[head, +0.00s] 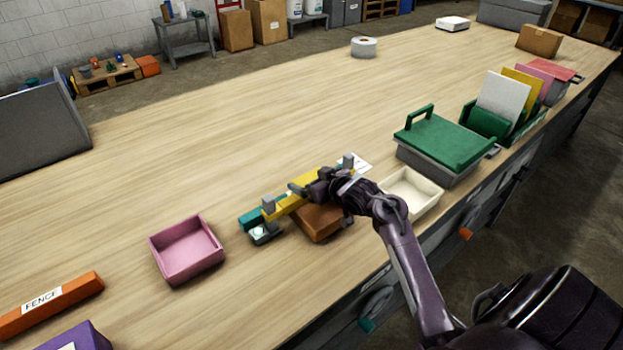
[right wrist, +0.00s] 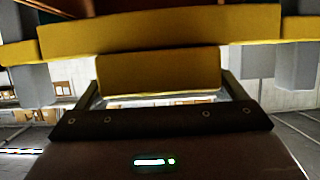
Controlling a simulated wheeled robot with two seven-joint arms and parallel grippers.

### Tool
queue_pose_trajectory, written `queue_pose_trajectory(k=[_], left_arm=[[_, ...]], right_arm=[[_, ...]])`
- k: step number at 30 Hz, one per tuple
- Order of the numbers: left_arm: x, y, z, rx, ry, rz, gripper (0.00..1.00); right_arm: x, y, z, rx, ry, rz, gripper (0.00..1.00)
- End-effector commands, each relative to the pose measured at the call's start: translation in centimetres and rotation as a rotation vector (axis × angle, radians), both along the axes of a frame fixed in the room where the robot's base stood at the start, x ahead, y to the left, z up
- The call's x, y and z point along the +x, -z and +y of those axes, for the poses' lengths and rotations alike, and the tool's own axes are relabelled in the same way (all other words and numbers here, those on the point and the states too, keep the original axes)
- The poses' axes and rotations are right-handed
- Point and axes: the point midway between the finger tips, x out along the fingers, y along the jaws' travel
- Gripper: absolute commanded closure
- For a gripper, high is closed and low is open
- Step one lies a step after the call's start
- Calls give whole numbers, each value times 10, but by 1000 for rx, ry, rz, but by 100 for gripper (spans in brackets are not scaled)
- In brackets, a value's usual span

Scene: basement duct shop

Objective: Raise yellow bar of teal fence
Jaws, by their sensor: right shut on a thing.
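The teal fence (head: 250,217) stands near the middle of the table, mostly hidden behind the yellow bar and my right gripper. The yellow bar (head: 284,207) slants up to the right above it, with a grey block (head: 268,204) at its near end and another (head: 348,161) beyond my gripper. My right gripper (head: 313,187) is shut on the bar from the right. In the right wrist view the bar (right wrist: 160,35) crosses the picture, and its lower yellow part (right wrist: 160,72) sits between my fingers. I cannot tell how high the bar is. My left gripper is not in view.
A brown block (head: 318,223) lies under my right gripper. A pink tray (head: 187,250) stands to the left, a cream tray (head: 412,192) and a green-lidded box (head: 442,145) to the right. An orange bar (head: 80,290) labelled FENCE lies at far left.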

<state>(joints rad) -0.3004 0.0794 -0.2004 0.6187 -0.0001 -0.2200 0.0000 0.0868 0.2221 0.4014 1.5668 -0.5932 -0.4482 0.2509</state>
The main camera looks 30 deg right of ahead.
Motion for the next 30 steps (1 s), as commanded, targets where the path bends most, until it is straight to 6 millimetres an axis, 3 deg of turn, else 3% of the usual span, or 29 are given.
queue_pose_trajectory(k=[7, 18, 19, 21, 30], left_arm=[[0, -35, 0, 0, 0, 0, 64], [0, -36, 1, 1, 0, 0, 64], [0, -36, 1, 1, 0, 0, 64], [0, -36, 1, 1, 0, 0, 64], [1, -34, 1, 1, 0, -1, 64]], right_arm=[[1, -39, 0, 0, 1, -5, 50], [2, -43, -1, 1, 2, -13, 50], [2, -43, -1, 1, 2, -13, 5], [2, -43, -1, 1, 1, -12, 0], [-6, -43, -1, 0, 1, -7, 0]])
